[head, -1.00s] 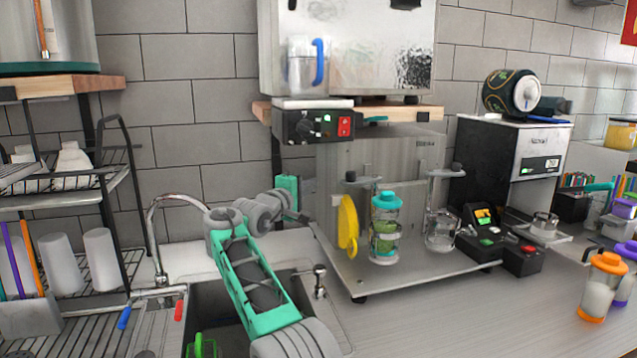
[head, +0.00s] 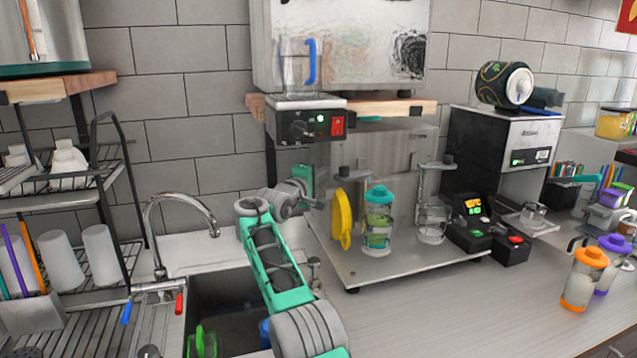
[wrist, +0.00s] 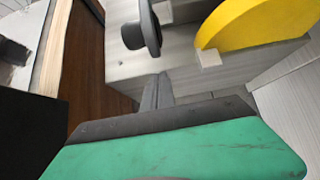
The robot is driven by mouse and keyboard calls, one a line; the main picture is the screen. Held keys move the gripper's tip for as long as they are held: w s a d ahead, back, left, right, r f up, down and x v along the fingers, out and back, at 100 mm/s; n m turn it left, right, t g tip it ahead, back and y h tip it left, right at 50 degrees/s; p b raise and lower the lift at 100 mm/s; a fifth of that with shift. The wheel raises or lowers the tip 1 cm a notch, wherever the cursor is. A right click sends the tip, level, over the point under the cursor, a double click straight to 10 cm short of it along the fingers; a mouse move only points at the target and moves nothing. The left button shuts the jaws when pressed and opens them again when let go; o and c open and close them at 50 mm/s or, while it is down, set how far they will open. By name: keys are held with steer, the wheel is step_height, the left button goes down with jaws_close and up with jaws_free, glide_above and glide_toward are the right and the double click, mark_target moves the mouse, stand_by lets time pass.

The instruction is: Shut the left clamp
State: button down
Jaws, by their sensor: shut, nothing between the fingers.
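The left clamp (head: 350,174) is a grey arm with a black knob, on the left of the metal sealer stand beside a yellow disc (head: 342,220). The black knob (wrist: 141,24) and yellow disc (wrist: 252,24) also show in the wrist view. A clear cup with a teal lid (head: 378,222) stands upright just right of the disc. My gripper (head: 316,203) is at the left side of the stand, left of the clamp. In the wrist view my gripper's fingers (wrist: 157,88) are shut and empty, pointing toward the knob and apart from it. I cannot tell the clamp's exact angle.
A second clamp (head: 436,168) stands to the right, over a clear jar (head: 432,222). A control box (head: 480,228) is further right. A wooden shelf (head: 390,108) overhangs the stand. The sink (head: 225,310) lies under my arm.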

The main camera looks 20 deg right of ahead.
steer(key=shift+s+d+b, duration=0.25)
steer(key=shift+s+b, duration=0.05)
steer(key=shift+s, duration=0.25)
steer(key=shift+s+d+b, duration=0.25)
steer(key=shift+s+b, duration=0.05)
steer(key=shift+s, duration=0.25)
